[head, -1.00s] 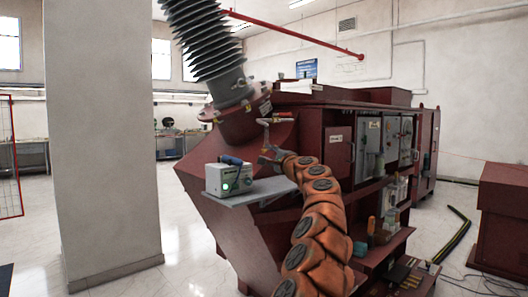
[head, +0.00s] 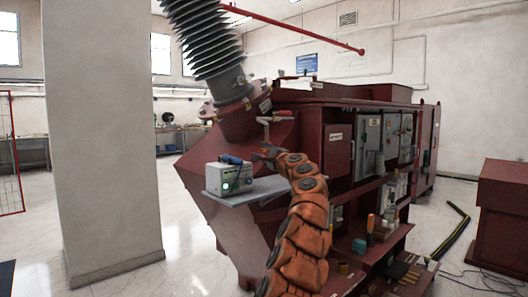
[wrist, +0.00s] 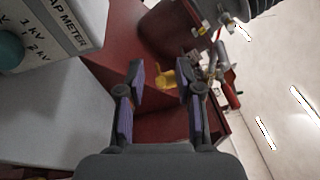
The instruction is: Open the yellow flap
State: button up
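The yellow flap (wrist: 167,78) is a small yellow piece by the dark red transformer body, seen in the wrist view between my fingers and beyond them. My gripper (wrist: 159,78) is open with its two dark, purple-sided fingers apart and nothing between them that I can see held. In the head view my gripper (head: 262,156) is beside the transformer (head: 240,240), just right of the grey meter box and below a pale pipe fitting (head: 275,121). The flap is too small to make out clearly in the head view.
The grey meter box (head: 229,178) stands on a grey shelf (head: 262,190) close to my gripper; it also fills the upper left of the wrist view (wrist: 60,30). A ribbed bushing (head: 205,45) rises above. Pipe fittings (wrist: 214,70) lie right of the flap.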

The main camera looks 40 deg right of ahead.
jog(key=shift+c, duration=0.3)
grip_shut()
jog(key=shift+a+m+h, duration=0.2)
jog(key=shift+m+h, duration=0.1)
jog(key=shift+h, duration=0.1)
jog(key=shift+w+a+m+g+h+p, duration=0.35)
jog(key=shift+m+g+h+p, duration=0.45)
jog(key=shift+h, duration=0.55)
jog(key=shift+w+a+m+g+h+p, duration=0.25)
jog(key=shift+w+m+g+h+p, duration=0.2)
jog(key=shift+m+g+h, duration=0.7)
jog(key=shift+w+a+m+g+h+p, duration=0.3)
jog(key=shift+m+g+h+p, duration=0.4)
jog(key=shift+h, duration=0.8)
